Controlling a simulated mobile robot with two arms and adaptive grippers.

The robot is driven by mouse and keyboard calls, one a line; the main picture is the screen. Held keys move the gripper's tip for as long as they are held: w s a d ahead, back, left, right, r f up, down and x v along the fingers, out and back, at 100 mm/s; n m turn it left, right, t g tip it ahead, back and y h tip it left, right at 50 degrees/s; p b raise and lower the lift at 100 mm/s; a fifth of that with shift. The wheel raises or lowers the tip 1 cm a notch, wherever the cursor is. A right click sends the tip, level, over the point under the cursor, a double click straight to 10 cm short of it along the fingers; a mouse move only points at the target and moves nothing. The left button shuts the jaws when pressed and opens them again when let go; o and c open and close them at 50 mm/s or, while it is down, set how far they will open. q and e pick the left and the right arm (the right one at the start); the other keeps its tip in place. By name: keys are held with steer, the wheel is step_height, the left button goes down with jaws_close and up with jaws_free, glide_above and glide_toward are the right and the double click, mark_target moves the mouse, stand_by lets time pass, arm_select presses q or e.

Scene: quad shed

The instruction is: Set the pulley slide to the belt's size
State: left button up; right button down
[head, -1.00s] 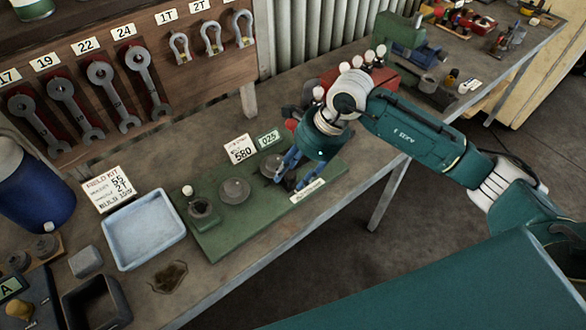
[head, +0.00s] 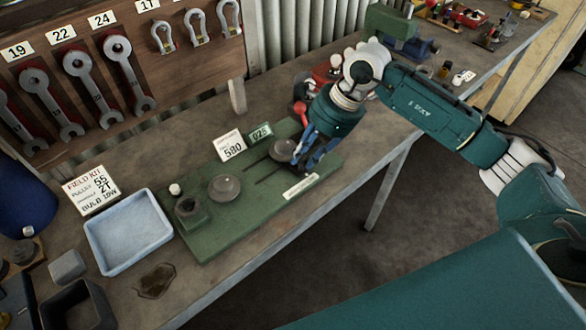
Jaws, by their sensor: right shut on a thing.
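A green board (head: 215,240) lies on the workbench with a round grey pulley (head: 225,187) near its middle. The pulley slide (head: 282,149), topped by a grey disc, sits to the right of that pulley, along dark slots in the board. My right gripper (head: 302,160) is low over the board's right part, its blue fingers shut at the slide and partly hiding it. A white card reading 580 (head: 230,146) and a small green display (head: 261,133), perhaps reading 025, stand behind the board. My left gripper is out of view. I see no belt clearly.
A pale blue tray (head: 168,226) and a field kit card (head: 92,190) are left of the board. Wrenches (head: 80,85) and shackles (head: 197,27) hang on the rear rack. A red-knobbed item (head: 300,109) stands close behind my right gripper.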

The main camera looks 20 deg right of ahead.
steer(key=shift+w+d+r, duration=0.2)
steer(key=shift+w+r, duration=0.05)
steer(key=shift+w, duration=0.1)
steer(key=shift+a+r, duration=0.1)
steer(key=shift+r, duration=0.05)
steer(key=c, duration=1.5)
jaws_free()
steer(key=shift+c, duration=0.2)
steer(key=shift+o, duration=0.3)
steer(key=shift+f, duration=0.2)
steer(key=v, duration=1.2)
steer(key=shift+s+f, duration=0.1)
steer(key=shift+s, duration=0.05)
